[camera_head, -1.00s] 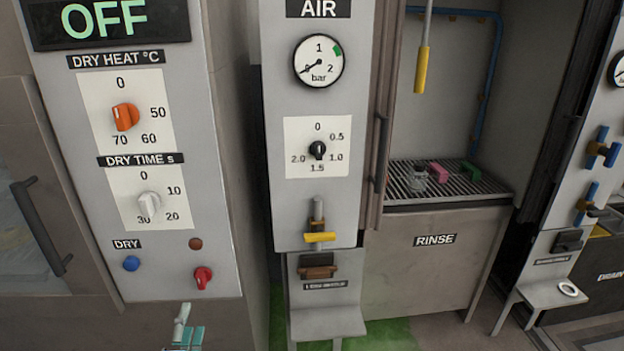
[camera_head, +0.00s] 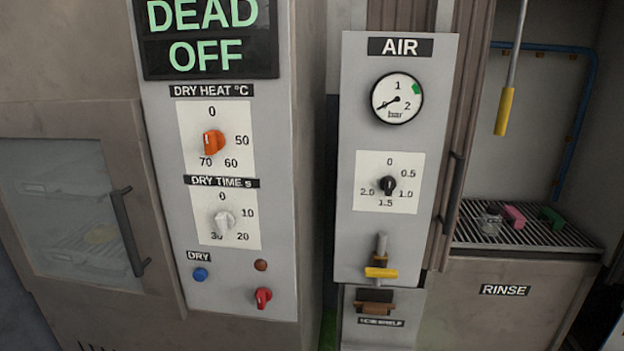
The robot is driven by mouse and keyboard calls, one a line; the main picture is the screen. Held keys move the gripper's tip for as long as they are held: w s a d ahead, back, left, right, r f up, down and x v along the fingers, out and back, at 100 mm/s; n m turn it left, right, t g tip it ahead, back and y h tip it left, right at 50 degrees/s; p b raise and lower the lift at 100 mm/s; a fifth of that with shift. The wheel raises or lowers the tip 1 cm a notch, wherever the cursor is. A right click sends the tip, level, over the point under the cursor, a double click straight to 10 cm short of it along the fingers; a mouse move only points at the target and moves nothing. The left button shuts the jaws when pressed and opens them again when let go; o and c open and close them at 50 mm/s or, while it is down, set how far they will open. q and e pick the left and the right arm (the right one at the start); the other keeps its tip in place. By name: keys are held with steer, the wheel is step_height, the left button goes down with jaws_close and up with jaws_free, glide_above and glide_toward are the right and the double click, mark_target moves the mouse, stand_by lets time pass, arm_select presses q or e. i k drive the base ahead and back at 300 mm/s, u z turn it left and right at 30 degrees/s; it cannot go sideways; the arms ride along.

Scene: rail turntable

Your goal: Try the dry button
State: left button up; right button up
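The blue dry button (camera_head: 200,274) sits low on the grey dryer panel (camera_head: 270,225), under the label DRY. A dark reddish-brown lamp (camera_head: 261,265) is to its right, and a red knob (camera_head: 264,298) is below that. Above are the white dry time knob (camera_head: 224,222) and the orange dry heat knob (camera_head: 213,142). The display (camera_head: 208,38) at the top reads DEAD OFF in green. Neither of my grippers shows in the head view now.
A cabinet door with a window and dark handle (camera_head: 130,232) is left of the panel. Right of it stands the AIR panel (camera_head: 450,60) with a gauge (camera_head: 397,98) near zero and a yellow-handled valve (camera_head: 381,272). The RINSE bay (camera_head: 505,291) is farther right.

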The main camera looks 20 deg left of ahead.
mark_target(200, 274)
steer(key=u, duration=1.35)
